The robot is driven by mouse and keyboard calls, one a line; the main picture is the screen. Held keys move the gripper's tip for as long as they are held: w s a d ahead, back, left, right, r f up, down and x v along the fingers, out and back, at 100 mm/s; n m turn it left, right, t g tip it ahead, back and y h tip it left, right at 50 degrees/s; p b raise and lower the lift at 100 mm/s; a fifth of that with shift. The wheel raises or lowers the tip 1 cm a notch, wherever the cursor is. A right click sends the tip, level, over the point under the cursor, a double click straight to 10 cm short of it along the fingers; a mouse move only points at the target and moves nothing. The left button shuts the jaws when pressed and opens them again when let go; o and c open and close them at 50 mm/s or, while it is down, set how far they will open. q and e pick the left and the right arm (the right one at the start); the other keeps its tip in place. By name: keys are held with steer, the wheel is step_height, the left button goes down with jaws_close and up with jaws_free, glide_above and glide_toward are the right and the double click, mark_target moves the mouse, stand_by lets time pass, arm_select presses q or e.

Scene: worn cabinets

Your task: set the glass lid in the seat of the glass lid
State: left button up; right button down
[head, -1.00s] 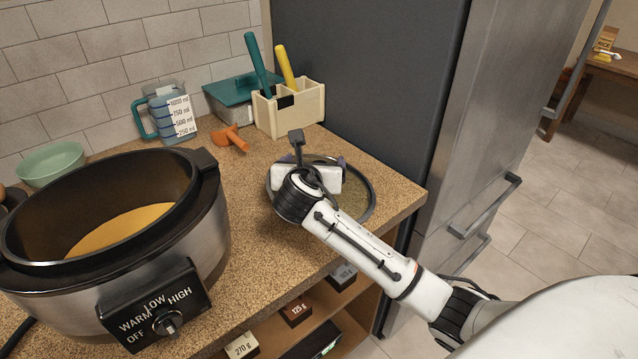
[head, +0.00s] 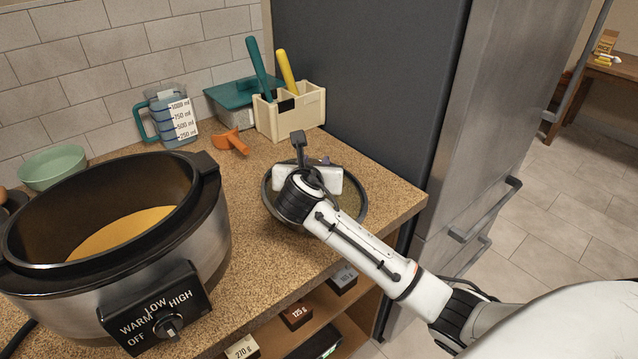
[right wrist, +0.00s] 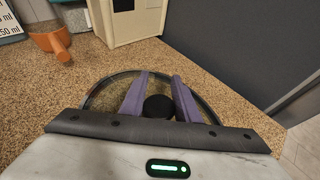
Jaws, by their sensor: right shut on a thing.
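The glass lid (head: 352,199) has a dark rim and clear glass. It is at the right front part of the speckled counter, partly hidden under my right gripper (head: 316,168). In the right wrist view, the purple fingers (right wrist: 160,88) are shut on the lid's black knob (right wrist: 158,107). I cannot tell whether the lid touches the counter or is just above it. The slow cooker (head: 215,235) stands open at the left, with yellow-orange food (head: 120,232) inside. Its round black rim (head: 70,262) is uncovered. My left gripper is not in view.
Behind the lid stand a cream utensil box (head: 290,112), an orange tool (head: 230,142), a teal-lidded container (head: 232,92) and a measuring jug (head: 165,117). A green bowl (head: 52,167) is behind the cooker. The fridge (head: 370,80) borders the right. Counter between cooker and lid is clear.

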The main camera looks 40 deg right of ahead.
steer(key=shift+a+f, duration=0.1)
steer(key=shift+f, duration=0.25)
step_height(320, 180, up, 10)
steer(key=shift+r, duration=0.2)
steer(key=c, duration=2.2)
jaws_free()
jaws_close()
